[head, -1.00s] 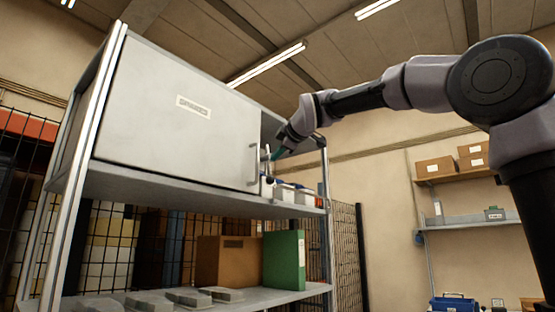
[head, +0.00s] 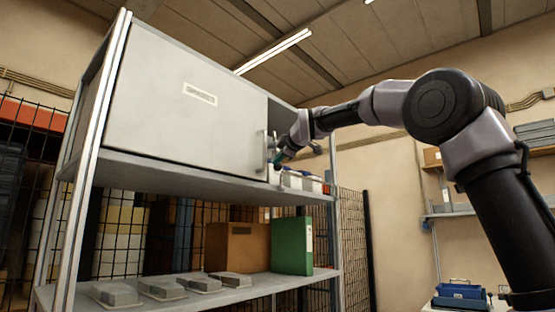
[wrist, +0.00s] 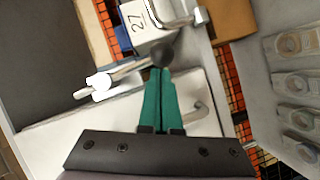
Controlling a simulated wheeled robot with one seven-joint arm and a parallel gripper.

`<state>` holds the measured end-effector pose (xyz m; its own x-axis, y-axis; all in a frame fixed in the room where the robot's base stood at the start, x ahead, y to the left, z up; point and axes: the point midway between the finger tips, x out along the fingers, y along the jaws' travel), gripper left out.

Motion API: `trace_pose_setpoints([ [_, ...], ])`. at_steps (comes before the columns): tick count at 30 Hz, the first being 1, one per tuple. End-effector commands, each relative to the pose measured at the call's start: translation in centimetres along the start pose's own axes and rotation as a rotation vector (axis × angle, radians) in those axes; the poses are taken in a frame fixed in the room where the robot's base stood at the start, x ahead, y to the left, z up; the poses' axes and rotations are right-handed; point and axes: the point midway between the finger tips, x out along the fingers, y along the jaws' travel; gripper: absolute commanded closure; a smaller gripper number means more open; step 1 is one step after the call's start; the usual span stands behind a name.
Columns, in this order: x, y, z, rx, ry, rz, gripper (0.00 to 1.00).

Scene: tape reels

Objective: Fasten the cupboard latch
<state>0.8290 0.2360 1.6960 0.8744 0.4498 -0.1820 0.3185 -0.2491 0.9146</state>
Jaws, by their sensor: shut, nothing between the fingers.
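The cupboard's pale door (head: 180,110) looks shut or nearly shut in the head view, with a bar handle (head: 265,150) at its right edge. The handle also shows in the wrist view (wrist: 205,112). The latch is a metal rod (wrist: 125,71) with a dark round knob (wrist: 163,52) and a pale round piece (wrist: 99,82) in the wrist view. My gripper (wrist: 160,72) has green fingers, shut and empty. The tips are right at the knob; I cannot tell whether they touch it. In the head view my gripper (head: 279,158) is just right of the handle.
A white box marked 27 (wrist: 143,20) stands beyond the knob, close to my fingertips. The lower shelf holds a brown box (head: 236,245), a green binder (head: 292,246) and several grey pieces (head: 160,289). A metal upright (head: 335,220) stands right of the cupboard.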

Motion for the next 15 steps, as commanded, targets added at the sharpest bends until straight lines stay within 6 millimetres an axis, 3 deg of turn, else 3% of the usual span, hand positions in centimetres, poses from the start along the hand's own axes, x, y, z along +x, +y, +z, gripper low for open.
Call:
trace_pose_setpoints([
  [15,0.18,0.02,0.42,-0.059,0.000,0.029,1.00],
])
